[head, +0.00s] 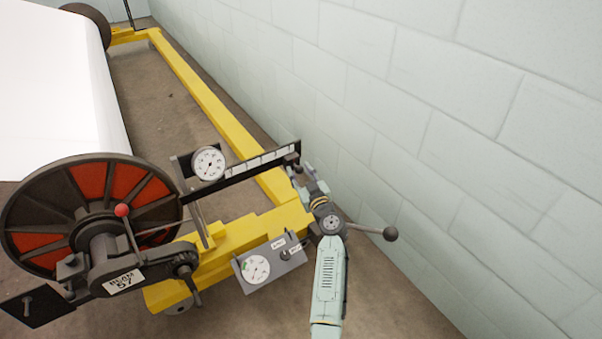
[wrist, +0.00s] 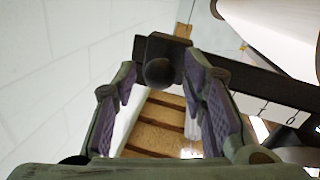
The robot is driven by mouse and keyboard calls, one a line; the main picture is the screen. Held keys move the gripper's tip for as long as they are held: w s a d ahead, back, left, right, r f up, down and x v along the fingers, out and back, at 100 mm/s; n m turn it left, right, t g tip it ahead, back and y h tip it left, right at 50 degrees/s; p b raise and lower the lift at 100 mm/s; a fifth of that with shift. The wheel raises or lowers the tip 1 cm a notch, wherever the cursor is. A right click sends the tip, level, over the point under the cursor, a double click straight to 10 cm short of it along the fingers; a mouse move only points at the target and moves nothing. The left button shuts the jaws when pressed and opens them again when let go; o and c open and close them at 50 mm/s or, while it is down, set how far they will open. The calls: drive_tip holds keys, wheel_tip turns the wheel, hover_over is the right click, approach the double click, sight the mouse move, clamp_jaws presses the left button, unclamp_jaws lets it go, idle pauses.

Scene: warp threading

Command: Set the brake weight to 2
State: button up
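The brake lever (head: 225,179) is a dark bar with a row of pale marks, too small to read. It runs from the dial stand to the wall side. A dark block with a round knob, apparently the brake weight (wrist: 158,70), sits on the bar in the wrist view. In the head view the block is small and partly hidden near the bar's right end. My gripper (head: 303,172) is by that end. In the wrist view my gripper (wrist: 160,82) has its fingers spread on either side of the knob, with gaps visible. The weight's setting cannot be read.
A round dial (head: 209,163) stands behind the bar. A grey panel with a gauge (head: 256,269) lies in front. The red-and-black beam wheel (head: 92,213) and a red-knobbed lever (head: 122,211) are left. A ball-ended handle (head: 390,233) sticks out right. The block wall (head: 450,150) is close.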

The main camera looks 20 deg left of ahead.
clamp_jaws()
idle(0.6)
